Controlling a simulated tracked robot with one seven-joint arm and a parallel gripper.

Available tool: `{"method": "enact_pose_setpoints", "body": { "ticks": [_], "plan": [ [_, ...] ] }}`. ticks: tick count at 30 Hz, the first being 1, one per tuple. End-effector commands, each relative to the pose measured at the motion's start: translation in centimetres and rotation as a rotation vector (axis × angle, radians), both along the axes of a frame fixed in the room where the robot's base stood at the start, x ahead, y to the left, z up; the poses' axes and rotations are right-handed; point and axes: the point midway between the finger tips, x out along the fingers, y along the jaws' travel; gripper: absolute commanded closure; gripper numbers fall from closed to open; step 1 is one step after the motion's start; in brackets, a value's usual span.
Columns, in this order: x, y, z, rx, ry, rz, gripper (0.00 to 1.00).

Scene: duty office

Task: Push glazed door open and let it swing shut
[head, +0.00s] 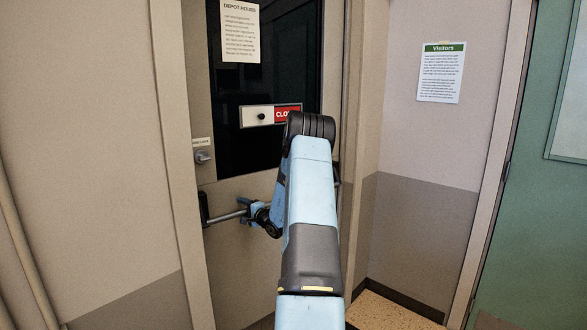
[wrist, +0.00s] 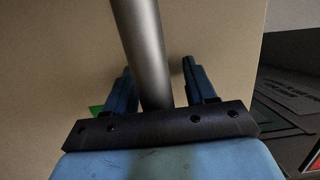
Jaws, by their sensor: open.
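The glazed door (head: 228,172) has a dark glass pane (head: 287,75) and appears to sit closed in its frame. A grey metal push bar (head: 228,216) crosses its lower part from a black end bracket (head: 205,208). My gripper (head: 247,210) is at the bar, with my arm covering the bar's right part. In the wrist view the bar (wrist: 142,45) runs between the two open blue fingers of my gripper (wrist: 160,78). The fingers are apart on either side of it, and I cannot tell whether they touch it or the door.
A latch (head: 202,156) is on the door's left side. A paper notice (head: 240,32) and a red-and-white sign (head: 285,113) are on the glass. A Visitors notice (head: 441,72) hangs on the right wall. A green door (head: 530,210) stands far right; speckled floor (head: 385,312) shows between.

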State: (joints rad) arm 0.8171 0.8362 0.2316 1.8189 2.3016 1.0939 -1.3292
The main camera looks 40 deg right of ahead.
Motion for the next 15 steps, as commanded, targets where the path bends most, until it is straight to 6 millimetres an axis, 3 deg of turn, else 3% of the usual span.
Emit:
{"method": "enact_pose_setpoints", "body": {
  "ticks": [15],
  "plan": [
    [3.1, 0.2, 0.3, -0.003, -0.006, 0.002, 0.45]
  ]
}}
